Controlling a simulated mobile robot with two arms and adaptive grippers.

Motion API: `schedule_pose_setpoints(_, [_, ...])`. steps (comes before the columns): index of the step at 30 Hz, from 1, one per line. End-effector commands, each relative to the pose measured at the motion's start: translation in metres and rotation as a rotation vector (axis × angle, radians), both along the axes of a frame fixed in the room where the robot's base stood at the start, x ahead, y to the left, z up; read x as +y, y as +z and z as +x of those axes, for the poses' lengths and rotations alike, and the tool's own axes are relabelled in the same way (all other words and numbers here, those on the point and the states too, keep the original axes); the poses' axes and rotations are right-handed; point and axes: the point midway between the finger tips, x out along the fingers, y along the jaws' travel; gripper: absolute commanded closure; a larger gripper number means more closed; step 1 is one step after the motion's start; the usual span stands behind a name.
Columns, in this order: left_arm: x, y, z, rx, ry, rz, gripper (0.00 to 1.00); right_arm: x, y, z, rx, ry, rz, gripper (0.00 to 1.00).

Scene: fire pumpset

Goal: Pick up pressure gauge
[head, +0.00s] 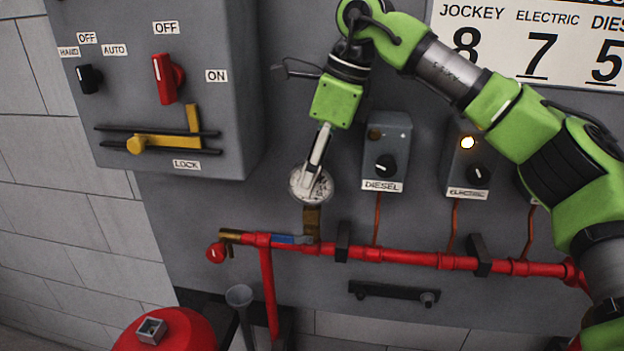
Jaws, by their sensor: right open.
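The pressure gauge (299,192) is a round dial with a pale face, standing on a brass fitting (312,218) above the red pipe. My right arm comes in from the right, and its right gripper (317,180) points down in front of the gauge, covering part of the dial. The gripper is open; its fingers overlap the gauge in the picture, and I cannot tell whether they touch it. My left gripper is not in view.
A red pipe (400,258) with a blue-handled valve (292,239) runs below the gauge. A switch cabinet (222,90) juts out at left. Diesel (398,150) and electric (455,185) control boxes sit to the right. A red tank (185,335) stands at lower left.

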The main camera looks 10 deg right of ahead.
Motion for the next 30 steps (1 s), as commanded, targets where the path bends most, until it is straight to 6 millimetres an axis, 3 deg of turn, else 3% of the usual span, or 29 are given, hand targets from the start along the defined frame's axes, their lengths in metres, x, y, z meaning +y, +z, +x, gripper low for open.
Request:
schedule_pose_setpoints(2, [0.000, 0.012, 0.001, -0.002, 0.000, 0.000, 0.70, 0.005, -0.009, 0.004, 0.004, 0.000, -0.002, 0.60])
schedule_pose_setpoints(7, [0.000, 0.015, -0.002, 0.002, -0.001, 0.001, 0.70, 0.010, -0.029, 0.006, 0.002, -0.001, 0.000, 0.60])
schedule_pose_setpoints(15, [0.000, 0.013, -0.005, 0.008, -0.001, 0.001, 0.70, 0.011, -0.033, 0.007, 0.000, -0.001, 0.000, 0.60])
schedule_pose_setpoints(20, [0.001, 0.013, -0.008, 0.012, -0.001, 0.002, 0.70, 0.011, -0.032, 0.007, 0.000, -0.001, 0.000, 1.00])
schedule_pose_setpoints(30, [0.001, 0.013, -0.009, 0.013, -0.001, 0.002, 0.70, 0.011, -0.031, 0.007, -0.001, -0.001, 0.001, 1.00])
